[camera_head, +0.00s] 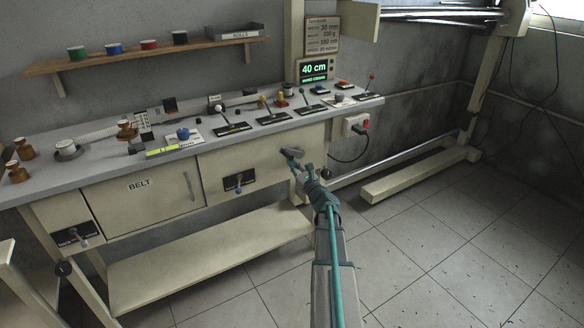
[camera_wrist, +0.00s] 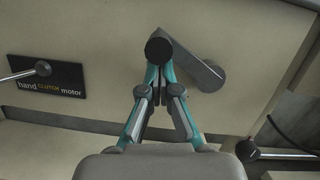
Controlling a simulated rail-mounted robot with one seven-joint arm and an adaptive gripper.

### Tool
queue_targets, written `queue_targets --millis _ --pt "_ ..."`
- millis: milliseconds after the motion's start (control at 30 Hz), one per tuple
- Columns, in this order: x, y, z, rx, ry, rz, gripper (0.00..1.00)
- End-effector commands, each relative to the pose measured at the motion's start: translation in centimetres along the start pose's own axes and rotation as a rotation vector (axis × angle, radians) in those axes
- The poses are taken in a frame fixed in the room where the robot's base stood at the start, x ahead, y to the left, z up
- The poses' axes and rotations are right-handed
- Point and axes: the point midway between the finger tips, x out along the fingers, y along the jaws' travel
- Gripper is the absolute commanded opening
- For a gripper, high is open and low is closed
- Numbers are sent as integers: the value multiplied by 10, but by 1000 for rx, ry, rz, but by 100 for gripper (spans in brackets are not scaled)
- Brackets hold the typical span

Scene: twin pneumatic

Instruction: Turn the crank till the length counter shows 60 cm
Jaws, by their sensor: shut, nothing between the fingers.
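The length counter (camera_head: 314,69) is a green-lit display on the back of the bench and reads 40 cm. The crank (camera_head: 292,152) is on the bench's front panel, at the right; in the wrist view its grey arm (camera_wrist: 203,68) slants down right from a dark round knob (camera_wrist: 159,51). My gripper (camera_head: 295,166) is at the crank. In the wrist view its teal and grey fingers (camera_wrist: 160,80) are close together just below the knob, with nothing seen between them. The knob hides part of the fingertips, and I cannot tell whether they touch it.
Left of the crank is a clutch plate (camera_wrist: 45,82) marked hand and motor, with a lever; it also shows in the head view (camera_head: 239,182). Several levers and knobs stand on the benchtop (camera_head: 100,163). A red-switched box (camera_head: 356,125) is right of the bench. The floor in front is clear.

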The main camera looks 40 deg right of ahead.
Motion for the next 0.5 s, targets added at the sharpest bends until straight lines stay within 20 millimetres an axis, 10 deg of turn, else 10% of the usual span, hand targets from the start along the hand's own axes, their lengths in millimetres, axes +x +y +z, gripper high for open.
queue_targets --millis 500 --pt "1 2 4 -1 -5 5 0"
